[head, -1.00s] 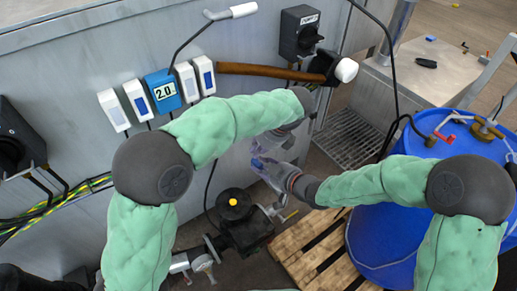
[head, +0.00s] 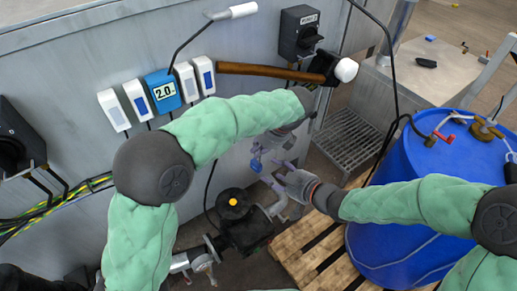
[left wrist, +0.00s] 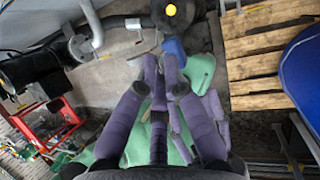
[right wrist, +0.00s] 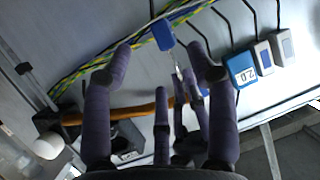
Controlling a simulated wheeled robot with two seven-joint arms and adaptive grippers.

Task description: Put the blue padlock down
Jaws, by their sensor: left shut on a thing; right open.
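The blue padlock (head: 256,165) hangs in the air in front of the grey metal cabinet, above the pump. My left gripper (head: 262,152) is shut on it from above. In the left wrist view the padlock (left wrist: 174,46) sits at the closed fingertips (left wrist: 162,62). My right gripper (head: 275,172) is open and empty, just right of and below the padlock. In the right wrist view the padlock's blue body (right wrist: 162,33) shows between and beyond my spread fingers (right wrist: 160,50), apart from them. Part of its shackle is hidden by my left fingers.
A dark pump with a yellow-centred knob (head: 233,203) stands below. A wooden pallet (head: 310,248) and a blue drum (head: 400,215) are at the right. A hammer (head: 270,71), a blue meter (head: 162,91) and white boxes are on the cabinet front. A grated step (head: 350,138) lies behind.

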